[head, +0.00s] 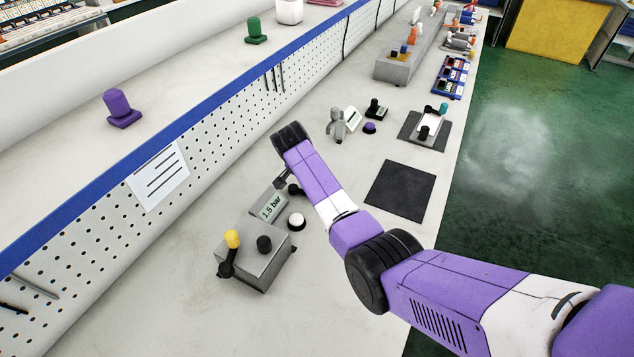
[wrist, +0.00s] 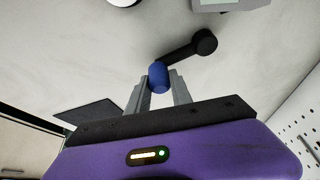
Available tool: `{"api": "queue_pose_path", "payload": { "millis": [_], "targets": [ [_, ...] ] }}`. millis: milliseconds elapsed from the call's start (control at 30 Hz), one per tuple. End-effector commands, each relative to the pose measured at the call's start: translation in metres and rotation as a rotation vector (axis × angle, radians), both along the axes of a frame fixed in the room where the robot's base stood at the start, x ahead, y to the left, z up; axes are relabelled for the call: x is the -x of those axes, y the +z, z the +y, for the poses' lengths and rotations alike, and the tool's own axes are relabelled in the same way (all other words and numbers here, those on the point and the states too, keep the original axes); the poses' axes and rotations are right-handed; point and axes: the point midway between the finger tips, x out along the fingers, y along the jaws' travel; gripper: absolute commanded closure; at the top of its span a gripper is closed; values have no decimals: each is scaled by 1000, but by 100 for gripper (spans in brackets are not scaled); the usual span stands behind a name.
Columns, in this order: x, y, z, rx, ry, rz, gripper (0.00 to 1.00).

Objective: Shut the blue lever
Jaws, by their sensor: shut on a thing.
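The blue lever has a blue knob (wrist: 159,78) on a black arm that runs right to a round black pivot (wrist: 205,41) in the wrist view. My gripper (wrist: 160,84) is shut on the blue knob, with a grey finger on either side of it. In the head view my gripper (head: 282,179) is beside the small box with the 1.5 bar display (head: 272,207). There the blue knob is hidden, and only a dark part near the box shows.
A grey box (head: 268,266) with a yellow-tipped lever (head: 232,240) and a black knob (head: 264,244) stands in front. A white round button (head: 296,220) is near the display. A pegboard wall (head: 110,235) runs along the left. A black mat (head: 400,190) lies right.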

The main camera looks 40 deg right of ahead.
Motion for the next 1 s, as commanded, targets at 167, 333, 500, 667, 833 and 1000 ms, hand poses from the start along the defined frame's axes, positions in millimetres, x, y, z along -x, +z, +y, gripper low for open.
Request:
{"api": "queue_pose_path", "payload": {
  "millis": [167,333,500,667,833,1000],
  "targets": [
    [3,-1,6,0,-88,0,100],
    [4,-1,10,-1,-137,1,100],
    [5,0,11,0,-157,1,100],
    [5,0,11,-1,-161,2,100],
    [5,0,12,-1,-160,3,100],
    [5,0,12,-2,-160,2,52]
  ]
}}
